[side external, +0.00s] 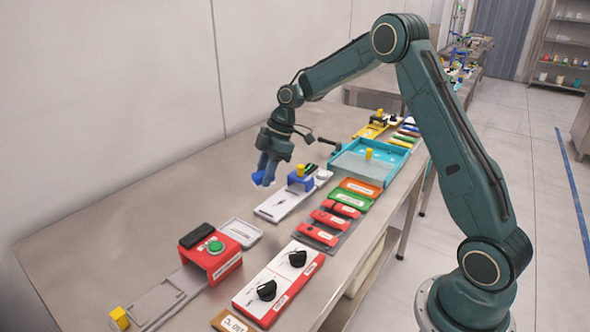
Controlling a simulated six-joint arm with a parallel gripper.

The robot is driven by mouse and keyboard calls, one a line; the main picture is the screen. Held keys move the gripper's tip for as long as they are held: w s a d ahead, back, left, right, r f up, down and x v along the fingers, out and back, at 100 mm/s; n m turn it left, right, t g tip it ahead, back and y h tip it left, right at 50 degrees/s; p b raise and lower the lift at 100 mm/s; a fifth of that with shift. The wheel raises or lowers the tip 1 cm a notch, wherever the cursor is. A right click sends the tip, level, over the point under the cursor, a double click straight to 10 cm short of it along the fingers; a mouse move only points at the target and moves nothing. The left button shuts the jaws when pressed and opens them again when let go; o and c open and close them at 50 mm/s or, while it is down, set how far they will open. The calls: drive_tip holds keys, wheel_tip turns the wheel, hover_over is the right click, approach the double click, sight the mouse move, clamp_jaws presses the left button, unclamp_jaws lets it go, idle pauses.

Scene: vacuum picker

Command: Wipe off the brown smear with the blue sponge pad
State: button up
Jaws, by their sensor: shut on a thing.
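My gripper (265,174) points down above the steel table, at the left of the white plate with the blue block. It is shut on the blue sponge pad (258,180), which shows as a small bright blue patch at the fingertips. The pad looks a little above the tabletop, but I cannot tell whether it touches. I cannot make out the brown smear in this view.
A white plate (273,207) with a blue block (300,180) stands close to the right. A red box with a green button (215,247) is nearer the camera. A teal tray (362,165) lies farther right. The table's left side (150,205) is clear.

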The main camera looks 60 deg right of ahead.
drive_tip(key=m, duration=0.1)
drive_tip(key=m+t, duration=0.1)
drive_tip(key=m, duration=0.1)
drive_tip(key=m+h, duration=0.1)
drive_tip(key=shift+w+a+f+m, duration=0.1)
drive_tip(key=shift+a+f+m, duration=0.1)
drive_tip(key=shift+a+m, duration=0.1)
drive_tip(key=m, duration=0.1)
drive_tip(key=m+t+h, duration=0.1)
drive_tip(key=shift+d+m, duration=0.2)
drive_tip(key=shift+m, duration=0.1)
drive_tip(key=shift+s+d+f+m+h, duration=0.1)
drive_tip(key=shift+s+d+m+h, duration=0.1)
drive_tip(key=shift+m, duration=0.4)
drive_tip(key=shift+s+d+m+h, duration=0.1)
drive_tip(key=shift+m+h, duration=0.1)
drive_tip(key=shift+m, duration=0.4)
drive_tip(key=shift+s+d+m+t+h, duration=0.15)
drive_tip(key=shift+d+m+h, duration=0.15)
drive_tip(key=shift+m, duration=0.45)
drive_tip(key=shift+s+d+m+t+h, duration=0.15)
drive_tip(key=shift+m+h, duration=0.15)
drive_tip(key=shift+m, duration=0.45)
drive_tip(key=shift+f, duration=0.1)
